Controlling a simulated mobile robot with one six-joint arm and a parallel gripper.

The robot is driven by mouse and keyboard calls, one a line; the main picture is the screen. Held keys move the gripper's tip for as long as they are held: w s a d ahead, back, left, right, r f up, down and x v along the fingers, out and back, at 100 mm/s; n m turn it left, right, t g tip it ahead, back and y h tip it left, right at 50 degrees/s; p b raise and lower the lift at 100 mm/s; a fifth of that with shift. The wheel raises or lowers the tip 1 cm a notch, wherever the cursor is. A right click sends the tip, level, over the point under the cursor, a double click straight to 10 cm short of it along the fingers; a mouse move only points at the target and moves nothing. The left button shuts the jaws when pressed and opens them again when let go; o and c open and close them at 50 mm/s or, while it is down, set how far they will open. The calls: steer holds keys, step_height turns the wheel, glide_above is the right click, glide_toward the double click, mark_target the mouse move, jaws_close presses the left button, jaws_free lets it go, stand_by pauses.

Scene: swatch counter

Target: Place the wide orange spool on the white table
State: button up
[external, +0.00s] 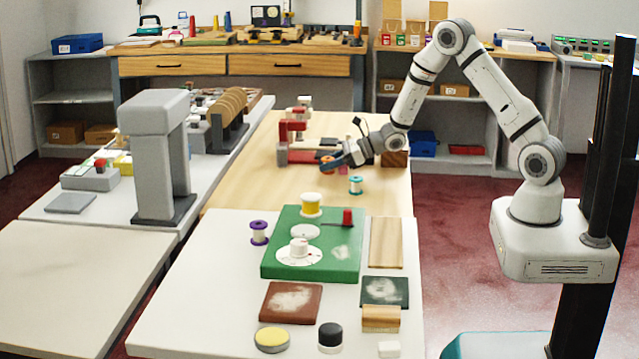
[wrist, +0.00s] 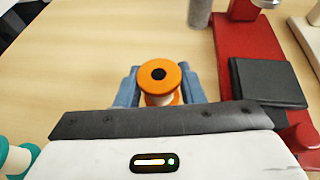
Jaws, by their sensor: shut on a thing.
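The wide orange spool (wrist: 160,78) has orange flanges and a pale core and stands upright between the blue fingers of my gripper (wrist: 158,90) in the wrist view. The fingers are shut on it from both sides. In the external view my gripper (external: 340,163) is low over the wooden table (external: 250,160), with the orange spool (external: 327,163) at its tip. I cannot tell whether the spool touches the wood. The white table (external: 190,300) is in the foreground, nearer the camera.
A teal spool (external: 356,185) stands close to my gripper. Red-based equipment (external: 297,150) is beside it. The white table holds a green board (external: 335,255), a yellow spool (external: 311,204), a purple spool (external: 259,232) and several pads. Its front left part is clear.

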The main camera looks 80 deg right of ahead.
steer(key=shift+f, duration=0.2)
steer(key=o, duration=1)
steer(key=shift+o, duration=0.2)
steer(key=shift+r, duration=0.2)
